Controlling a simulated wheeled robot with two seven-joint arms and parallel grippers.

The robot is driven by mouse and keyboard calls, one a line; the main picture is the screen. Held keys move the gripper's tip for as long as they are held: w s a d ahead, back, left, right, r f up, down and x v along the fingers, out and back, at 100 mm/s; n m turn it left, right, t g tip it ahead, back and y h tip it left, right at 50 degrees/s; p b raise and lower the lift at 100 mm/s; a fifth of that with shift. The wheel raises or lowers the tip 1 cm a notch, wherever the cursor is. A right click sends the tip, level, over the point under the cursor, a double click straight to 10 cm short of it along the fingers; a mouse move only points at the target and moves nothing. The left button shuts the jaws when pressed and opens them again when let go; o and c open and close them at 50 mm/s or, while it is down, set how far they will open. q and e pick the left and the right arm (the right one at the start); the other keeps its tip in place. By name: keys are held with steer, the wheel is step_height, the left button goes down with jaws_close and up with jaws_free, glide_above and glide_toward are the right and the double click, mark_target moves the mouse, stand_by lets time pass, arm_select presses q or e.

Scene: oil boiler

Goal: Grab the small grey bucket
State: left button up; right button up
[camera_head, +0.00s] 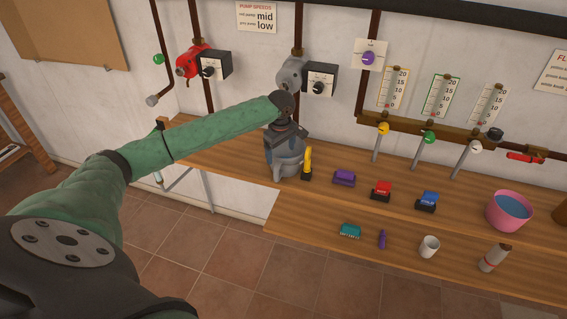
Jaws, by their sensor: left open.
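A small pale cup (429,247) stands upright on the lower shelf, away from the gripper. My right gripper is not in view.
A yellow-handled item (307,164) stands just right of the grey vessel. Pumps and pipes line the wall behind.

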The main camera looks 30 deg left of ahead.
mark_target(279, 163)
arm_select(q)
steer(key=n, duration=0.2)
steer(key=f+n, duration=0.1)
steer(key=shift+s+a+n+g+h, duration=0.2)
steer(key=shift+s+n+g+h, duration=0.1)
steer(key=shift+s+g, duration=0.1)
steer(key=shift+s+f+p, duration=0.1)
steer(key=shift+f+p, duration=0.45)
steer(key=shift+f, duration=0.75)
steer(key=f, duration=0.1)
steer(key=f+p, duration=0.2)
steer(key=f, duration=0.1)
steer(key=shift+s+d+f, duration=0.1)
steer(key=shift+s+d, duration=0.1)
steer(key=shift+d, duration=0.1)
steer(key=shift+f+p, duration=0.3)
steer(key=shift+f, duration=0.15)
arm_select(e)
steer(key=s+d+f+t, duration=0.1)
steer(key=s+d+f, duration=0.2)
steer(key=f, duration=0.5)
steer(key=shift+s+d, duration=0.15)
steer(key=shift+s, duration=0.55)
arm_select(q)
steer(key=c, duration=1.3)
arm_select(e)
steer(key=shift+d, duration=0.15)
